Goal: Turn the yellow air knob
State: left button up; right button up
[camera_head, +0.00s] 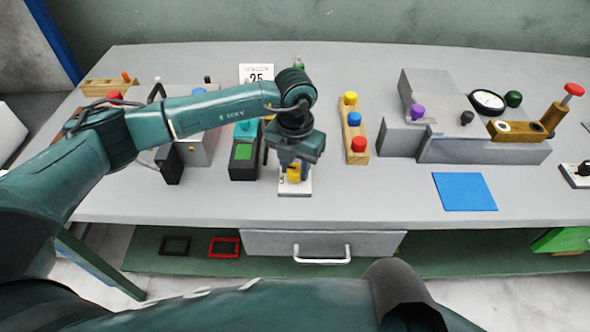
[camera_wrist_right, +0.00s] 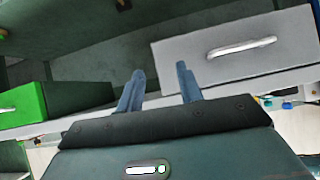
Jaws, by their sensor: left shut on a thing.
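The yellow air knob (camera_head: 294,176) stands on a small white plate (camera_head: 296,189) near the front of the grey table. My left gripper (camera_head: 292,170) points down over it and is shut on the knob; the fingers hide part of the knob and the plate's marking. My right gripper (camera_wrist_right: 161,84) shows only in the right wrist view, its two blue fingers apart with nothing between them, above the floor and drawer area.
A green-and-black device (camera_head: 244,152) stands left of the knob. A wooden block with coloured buttons (camera_head: 355,130) stands to the right. A grey press with a gauge (camera_head: 465,130) and a blue mat (camera_head: 464,192) lie farther right. A grey drawer (camera_head: 270,243) is below.

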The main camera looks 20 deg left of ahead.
pick_arm(q)
jog(key=m+b, duration=0.2)
jog(key=m, duration=0.1)
jog(key=shift+f, duration=0.2)
jog(key=m+b, duration=0.3)
jog(key=shift+w+m+b, duration=0.1)
jog(key=shift+m+b, duration=0.2)
jog(key=shift+b, duration=0.1)
jog(key=m+b, duration=0.2)
jog(key=shift+m, duration=0.3)
jog(key=m+b, duration=0.2)
jog(key=shift+r+m, duration=0.1)
jog(key=shift+m, duration=0.2)
jog(key=shift+r+m+b, duration=0.1)
jog(key=shift+m+b, duration=0.95)
jog(key=shift+m, duration=0.45)
pick_arm(e)
jog(key=shift+m+t+y, duration=0.4)
jog(key=shift+t+y, duration=0.4)
jog(key=f, duration=0.1)
jog(key=a+f, duration=0.1)
jog(key=f, duration=0.1)
jog(key=w+a+f, duration=0.1)
jog(key=shift+a+f, duration=0.25)
jog(key=shift+f, duration=0.1)
pick_arm(q)
jog(key=shift+r, duration=0.1)
pick_arm(e)
jog(key=shift+d+r, duration=0.1)
jog(key=shift+r, duration=0.15)
